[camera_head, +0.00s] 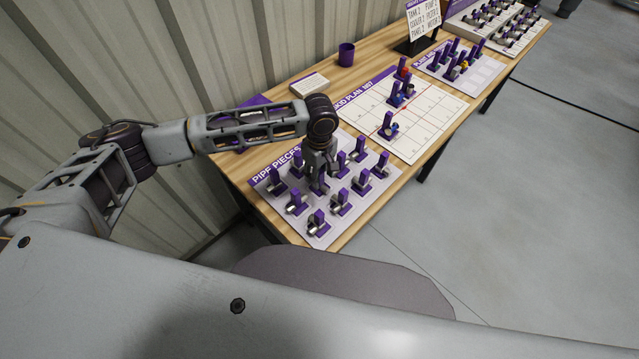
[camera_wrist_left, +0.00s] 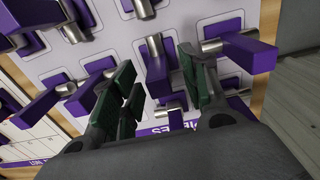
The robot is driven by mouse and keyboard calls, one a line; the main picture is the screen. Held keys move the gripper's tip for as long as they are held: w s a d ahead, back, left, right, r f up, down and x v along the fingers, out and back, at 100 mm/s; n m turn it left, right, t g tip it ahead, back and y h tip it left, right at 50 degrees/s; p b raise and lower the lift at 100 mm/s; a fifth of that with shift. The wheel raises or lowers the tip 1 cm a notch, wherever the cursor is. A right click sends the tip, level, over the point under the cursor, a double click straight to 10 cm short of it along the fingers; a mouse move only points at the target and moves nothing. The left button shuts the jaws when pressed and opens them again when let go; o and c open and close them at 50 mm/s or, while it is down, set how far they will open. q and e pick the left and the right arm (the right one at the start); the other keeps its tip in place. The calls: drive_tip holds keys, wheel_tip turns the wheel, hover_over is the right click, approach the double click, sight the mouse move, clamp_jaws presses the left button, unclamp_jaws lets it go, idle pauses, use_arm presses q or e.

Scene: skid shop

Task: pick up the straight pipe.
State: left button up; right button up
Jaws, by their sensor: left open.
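The pipe pieces mat (camera_head: 327,237) holds several short silver pipe pieces, each with an upright purple block. Which one is the straight pipe I cannot tell for sure. My left gripper (camera_head: 326,180) points down among them near the middle of the mat. In the left wrist view, its green-padded fingers (camera_wrist_left: 160,88) are apart. A purple block (camera_wrist_left: 157,72) with a silver pipe (camera_wrist_left: 155,45) at its far end shows in the gap between them; contact cannot be made out. In the head view the gripper hides part of the pieces below it. My right gripper is not in view.
Neighbouring pieces stand close around the gripper, one pipe piece (camera_head: 317,223) at the mat's front edge. The skid plan sheet (camera_head: 425,118) lies farther along the table, with a few pieces on it. A purple cup (camera_head: 346,55) stands near the wall.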

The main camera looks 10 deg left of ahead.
use_arm(q)
drive_tip(key=shift+f, duration=2.05)
clamp_jaws()
